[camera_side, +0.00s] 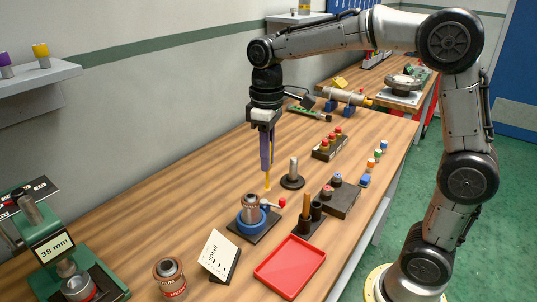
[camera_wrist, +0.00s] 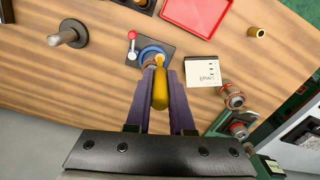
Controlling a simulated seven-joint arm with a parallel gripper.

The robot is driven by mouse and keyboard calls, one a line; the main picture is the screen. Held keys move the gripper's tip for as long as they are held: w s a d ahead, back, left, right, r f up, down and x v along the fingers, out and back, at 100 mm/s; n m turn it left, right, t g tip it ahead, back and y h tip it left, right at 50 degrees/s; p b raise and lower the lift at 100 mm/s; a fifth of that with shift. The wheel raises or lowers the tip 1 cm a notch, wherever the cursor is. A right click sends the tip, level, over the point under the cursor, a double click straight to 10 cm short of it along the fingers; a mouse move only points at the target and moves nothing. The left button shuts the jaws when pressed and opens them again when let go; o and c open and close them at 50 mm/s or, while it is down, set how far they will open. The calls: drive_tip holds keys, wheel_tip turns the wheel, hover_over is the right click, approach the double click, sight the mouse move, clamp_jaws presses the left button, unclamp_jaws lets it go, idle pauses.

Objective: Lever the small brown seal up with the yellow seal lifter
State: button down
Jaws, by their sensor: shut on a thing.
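My gripper (camera_side: 266,160) points straight down and is shut on the yellow seal lifter (camera_side: 268,181), which also shows in the wrist view (camera_wrist: 160,88) between the purple fingers. The lifter's lower end hangs near and above the blue round vise (camera_side: 265,216), apart from it in the side view. A grey-brown cylindrical part (camera_side: 250,206) stands in that vise. In the wrist view the lifter and fingers partly cover the vise (camera_wrist: 148,52) and hide its contents. I cannot clearly make out the small brown seal.
A red-knobbed lever (camera_side: 281,203) rises beside the vise. Nearby are a post on a round base (camera_side: 292,175), a tool holder (camera_side: 309,222), a white card marked "small" (camera_side: 217,252), a red tray (camera_side: 291,264) and a green press (camera_side: 60,250). A loose brass-coloured ring (camera_wrist: 256,32) lies near the table edge.

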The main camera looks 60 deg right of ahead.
sight(266, 187)
drive_tip(key=shift+w+f, duration=0.2)
drive_tip(key=shift+f, duration=1.65)
drive_tip(key=shift+w+f, duration=0.15)
drive_tip(key=shift+f, duration=1.65)
drive_tip(key=shift+w, duration=0.45)
drive_tip(key=shift+w, duration=0.35)
drive_tip(key=shift+r, duration=0.45)
drive_tip(key=shift+f, duration=0.1)
drive_tip(key=shift+s, duration=0.95)
drive_tip(key=shift+r, duration=4)
